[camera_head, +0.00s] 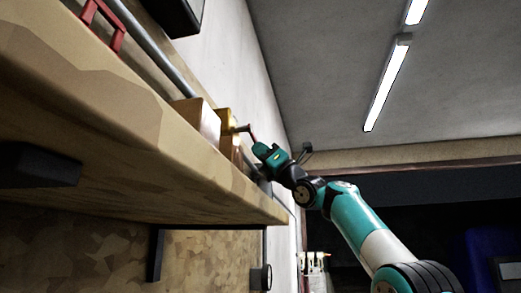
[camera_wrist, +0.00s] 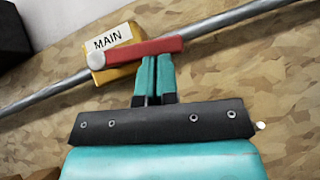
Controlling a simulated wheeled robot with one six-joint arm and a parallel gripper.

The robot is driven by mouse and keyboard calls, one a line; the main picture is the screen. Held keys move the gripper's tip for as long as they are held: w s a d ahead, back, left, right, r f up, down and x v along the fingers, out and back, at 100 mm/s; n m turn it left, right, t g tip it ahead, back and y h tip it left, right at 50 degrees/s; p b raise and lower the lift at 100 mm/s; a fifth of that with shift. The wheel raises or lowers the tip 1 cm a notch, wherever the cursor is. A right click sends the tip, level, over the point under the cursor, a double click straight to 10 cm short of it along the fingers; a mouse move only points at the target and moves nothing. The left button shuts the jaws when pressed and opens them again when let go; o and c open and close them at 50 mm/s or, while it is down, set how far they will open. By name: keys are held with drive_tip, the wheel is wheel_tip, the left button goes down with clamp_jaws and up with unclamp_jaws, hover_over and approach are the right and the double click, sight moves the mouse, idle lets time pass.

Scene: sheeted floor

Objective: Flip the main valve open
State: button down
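The main valve shows in the wrist view as a yellow block (camera_wrist: 128,68) on a grey pipe, with a white label reading MAIN. Its red lever (camera_wrist: 140,48) has a pale round pivot at its left end and lies roughly along the pipe. My gripper (camera_wrist: 155,58) has its two teal fingers side by side with only a thin gap. Their tips are at the lever's lower edge, right of its middle; whether they touch it is unclear. In the head view, my gripper (camera_head: 256,148) is by the red lever (camera_head: 243,128) and the yellow block (camera_head: 229,121) above the shelf.
A wooden shelf (camera_head: 100,110) runs along the left on dark brackets. The grey pipe (camera_head: 160,45) runs above it, with another red handle (camera_head: 103,20) nearer the camera. A brown block (camera_head: 197,118) stands beside the valve. Open room lies to the right.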

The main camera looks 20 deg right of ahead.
drive_tip(key=shift+w+d+r+p, duration=0.1)
drive_tip(key=shift+w+r+p, duration=0.15)
drive_tip(key=shift+r+p, duration=0.35)
drive_tip(key=shift+d, duration=0.15)
idle(0.3)
drive_tip(key=s+d+f+b, duration=0.1)
drive_tip(key=d+f+b, duration=0.2)
drive_tip(key=f+b, duration=0.2)
drive_tip(key=s+d+f+b, duration=0.2)
drive_tip(key=d+f+b, duration=0.1)
drive_tip(key=f+b, duration=0.3)
drive_tip(key=shift+s+f+b, duration=0.15)
drive_tip(key=shift+s+b, duration=0.1)
drive_tip(key=shift+b, duration=0.85)
